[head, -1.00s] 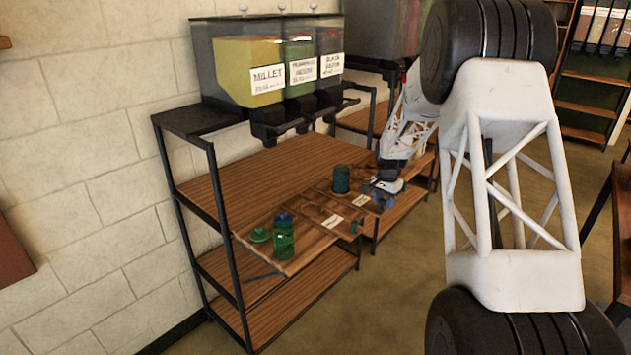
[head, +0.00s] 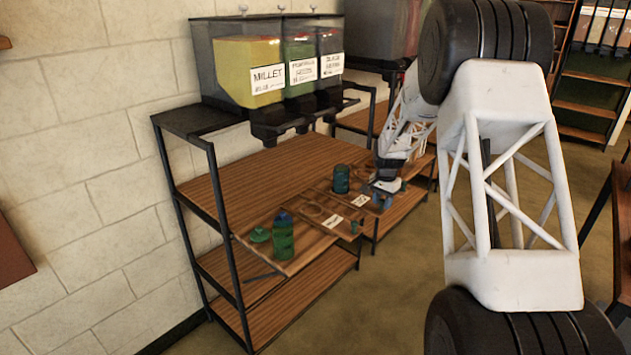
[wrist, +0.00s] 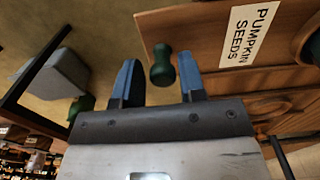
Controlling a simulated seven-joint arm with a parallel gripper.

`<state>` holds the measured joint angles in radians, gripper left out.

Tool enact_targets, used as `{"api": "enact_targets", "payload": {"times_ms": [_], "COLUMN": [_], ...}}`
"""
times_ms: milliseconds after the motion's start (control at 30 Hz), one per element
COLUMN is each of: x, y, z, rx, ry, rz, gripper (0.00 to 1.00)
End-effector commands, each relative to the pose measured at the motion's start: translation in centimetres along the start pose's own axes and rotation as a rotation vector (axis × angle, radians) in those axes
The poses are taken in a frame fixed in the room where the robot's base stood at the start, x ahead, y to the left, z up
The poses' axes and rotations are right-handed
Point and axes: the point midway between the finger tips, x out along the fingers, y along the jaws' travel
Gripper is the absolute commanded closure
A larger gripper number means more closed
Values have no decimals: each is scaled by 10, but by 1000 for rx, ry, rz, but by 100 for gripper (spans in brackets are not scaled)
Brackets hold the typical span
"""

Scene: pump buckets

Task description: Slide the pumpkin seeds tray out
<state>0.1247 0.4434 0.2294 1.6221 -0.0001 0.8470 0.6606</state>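The pumpkin seeds tray (wrist: 200,28) is a wooden board with a white "PUMPKIN SEEDS" label (wrist: 251,33) in the wrist view. A dark green knob (wrist: 162,68) is at its front edge. My gripper (wrist: 160,68) is open, with one blue finger on each side of the knob and thin gaps showing. In the head view my gripper (head: 384,199) is at the front of the right-hand tray, whose white label (head: 361,200) is too small to read. Part of that tray's front is hidden behind the gripper.
A neighbouring tray (head: 308,238) has its own label and knob (head: 355,227). Seed bins (head: 265,70) sit above. Floor in front is clear.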

Motion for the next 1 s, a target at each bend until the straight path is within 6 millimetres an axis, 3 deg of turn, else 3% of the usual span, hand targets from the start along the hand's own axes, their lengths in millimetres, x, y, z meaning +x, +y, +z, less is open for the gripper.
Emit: {"api": "enact_targets", "payload": {"times_ms": [267, 1000], "x": [-8, -60], "y": [0, 0], "z": [0, 0], "rx": [0, 0], "ry": [0, 1], "rz": [0, -1], "gripper": [63, 63]}}
